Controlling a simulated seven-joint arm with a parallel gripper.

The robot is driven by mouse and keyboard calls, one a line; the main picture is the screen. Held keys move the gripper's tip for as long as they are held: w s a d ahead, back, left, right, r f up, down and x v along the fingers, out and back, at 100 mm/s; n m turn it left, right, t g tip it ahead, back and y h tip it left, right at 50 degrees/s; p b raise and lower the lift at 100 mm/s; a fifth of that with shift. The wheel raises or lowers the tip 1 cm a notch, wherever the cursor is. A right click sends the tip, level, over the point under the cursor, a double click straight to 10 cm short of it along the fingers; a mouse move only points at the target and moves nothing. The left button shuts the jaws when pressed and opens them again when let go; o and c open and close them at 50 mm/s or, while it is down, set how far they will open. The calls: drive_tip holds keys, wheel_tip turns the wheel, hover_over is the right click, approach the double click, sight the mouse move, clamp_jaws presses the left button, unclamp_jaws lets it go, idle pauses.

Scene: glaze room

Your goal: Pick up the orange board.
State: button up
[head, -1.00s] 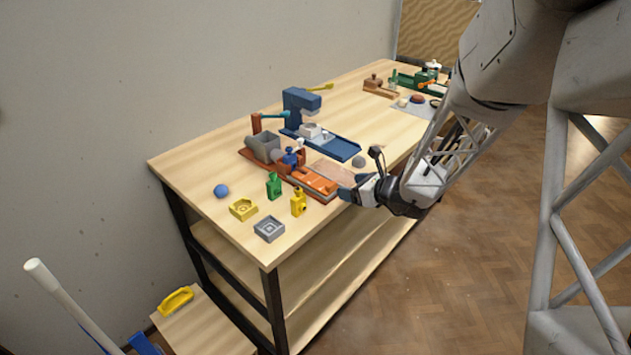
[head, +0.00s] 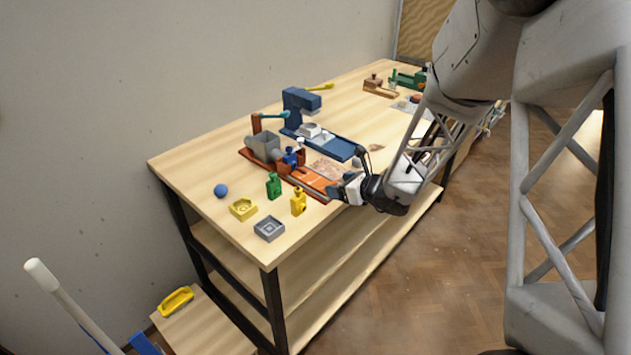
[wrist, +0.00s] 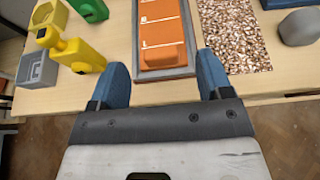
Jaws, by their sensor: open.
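The orange board (wrist: 163,30) has white marks along it and lies in a shallow grey tray (wrist: 165,76) in the wrist view. In the head view the orange board (head: 313,180) lies near the table's front edge, beside the crank machine. My gripper (wrist: 163,78) is open and empty, with its blue fingers on either side of the board's near end; I cannot tell how far above it they are. In the head view my gripper (head: 340,190) is at the board's right end and hides part of it.
A speckled plate (wrist: 227,35) lies right of the board, with a grey dome (wrist: 299,27) beyond it. Left are a yellow bottle (wrist: 75,50), a green bottle (wrist: 90,8) and a grey square mould (wrist: 37,68). A blue press (head: 302,108) stands behind on the table (head: 210,150).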

drive_tip(key=shift+x, duration=1.15)
drive_tip(key=c, duration=1)
drive_tip(key=shift+r, duration=0.25)
drive_tip(key=shift+r, duration=4.85)
